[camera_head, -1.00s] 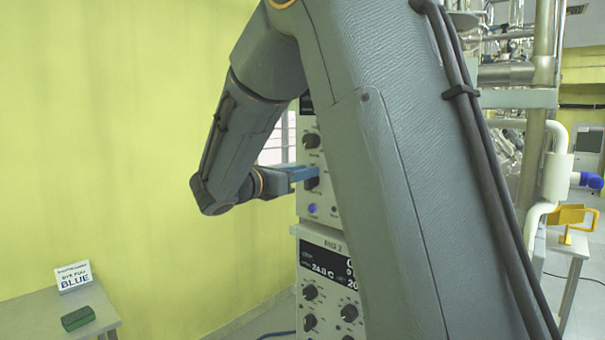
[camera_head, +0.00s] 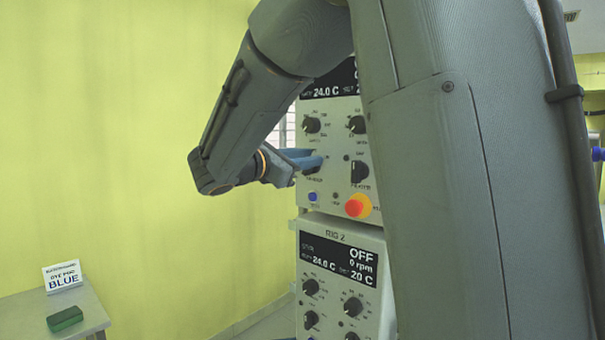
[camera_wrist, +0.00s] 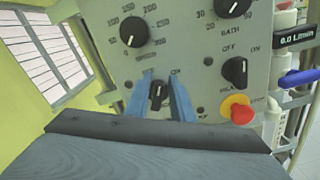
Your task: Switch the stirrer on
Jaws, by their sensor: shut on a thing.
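The upper control panel (camera_head: 336,190) faces me, with a black knob (camera_wrist: 159,91) at its lower left. My gripper (camera_wrist: 166,88) has its two blue fingers shut on this knob, one on each side, in the wrist view. The knob's pointer is upright or nearly so; an "ON" mark sits at its upper right. In the head view my gripper (camera_head: 312,160) is at the panel's left part and hides the knob. The label there is too small to read surely as the stirrer's. The upper display (camera_head: 328,82) is partly covered by my arm.
Right of the held knob are the heater knob (camera_wrist: 235,71) and a red stop button on yellow (camera_wrist: 241,113). A blue button (camera_head: 312,197) sits below my gripper. The RIG 2 panel (camera_head: 342,285) below reads OFF, 0 rpm. A side table (camera_head: 90,305) holds a "BLUE" sign.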

